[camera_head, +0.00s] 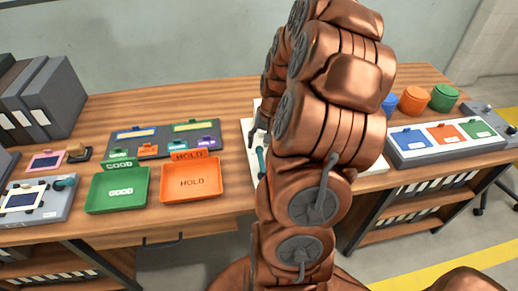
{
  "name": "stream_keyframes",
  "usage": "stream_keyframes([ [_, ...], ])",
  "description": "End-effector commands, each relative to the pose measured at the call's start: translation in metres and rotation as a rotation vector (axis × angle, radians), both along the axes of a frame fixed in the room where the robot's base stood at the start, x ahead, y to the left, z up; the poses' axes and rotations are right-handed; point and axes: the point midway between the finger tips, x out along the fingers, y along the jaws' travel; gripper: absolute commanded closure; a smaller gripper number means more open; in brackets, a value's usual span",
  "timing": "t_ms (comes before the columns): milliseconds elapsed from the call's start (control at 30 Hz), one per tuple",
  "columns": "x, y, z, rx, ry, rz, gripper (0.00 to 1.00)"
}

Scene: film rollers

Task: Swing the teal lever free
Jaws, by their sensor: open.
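A teal lever (261,160) shows in the head view, standing on a white panel (247,127) on the table, just left of my copper arm. My arm covers most of this panel and perhaps part of the lever. My gripper (257,126) shows only as a small dark part past the arm's left edge, above the panel. It is open and appears apart from the lever, farther back. Most of the gripper is hidden, and the gap between its fingers cannot be made out.
A green GOOD tray (97,203) and an orange HOLD tray (165,196) sit left of the panel. A grey board (148,153) lies behind them. A device with a teal knob (66,183) is far left. A three-colour box (410,158) and round containers (413,99) stand right.

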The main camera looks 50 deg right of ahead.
Motion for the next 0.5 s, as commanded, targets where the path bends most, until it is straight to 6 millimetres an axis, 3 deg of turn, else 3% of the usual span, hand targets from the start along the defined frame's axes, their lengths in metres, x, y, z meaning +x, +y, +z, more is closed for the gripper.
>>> stream_keyframes([
  [233, 0.003, 0.005, -0.027, 0.004, 0.003, 0.001, 0.45],
  [500, 0.005, 0.006, -0.036, 0.002, 0.002, 0.002, 0.45],
])
